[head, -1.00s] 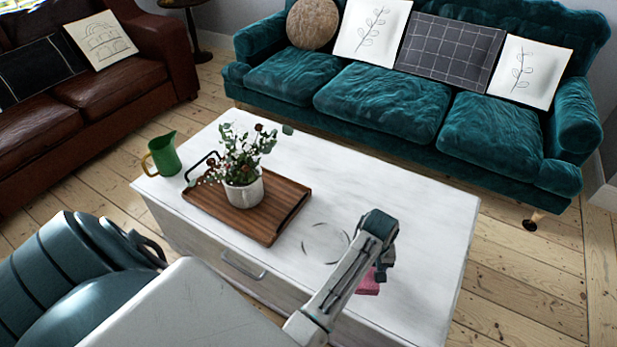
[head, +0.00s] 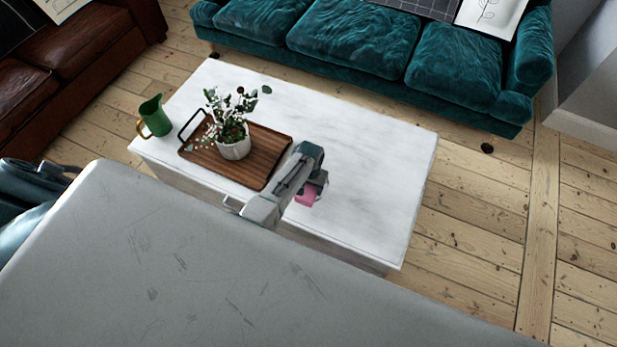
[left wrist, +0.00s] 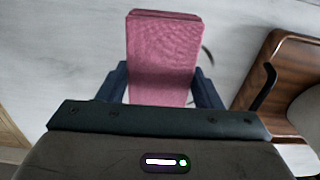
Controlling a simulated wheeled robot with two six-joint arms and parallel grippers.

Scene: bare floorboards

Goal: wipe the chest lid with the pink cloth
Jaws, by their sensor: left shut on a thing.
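The chest (head: 385,185) has a white, marble-like lid. My left gripper (head: 315,186) is over the lid, just right of the tray. It is shut on the pink cloth (head: 306,196), a folded block that also shows between the fingers in the left wrist view (left wrist: 162,60). I cannot tell whether the cloth touches the lid. A thin dark curved mark (left wrist: 208,55) on the lid shows just right of the cloth in the left wrist view; the rest of it is hidden. In the head view my arm covers that area. My right gripper is not in view.
A wooden tray (head: 262,172) with a potted plant (head: 233,140) stands on the lid beside my left arm. A green jug (head: 155,118) stands at the lid's left end. The lid's right part is clear. A teal sofa (head: 350,45) is behind the chest.

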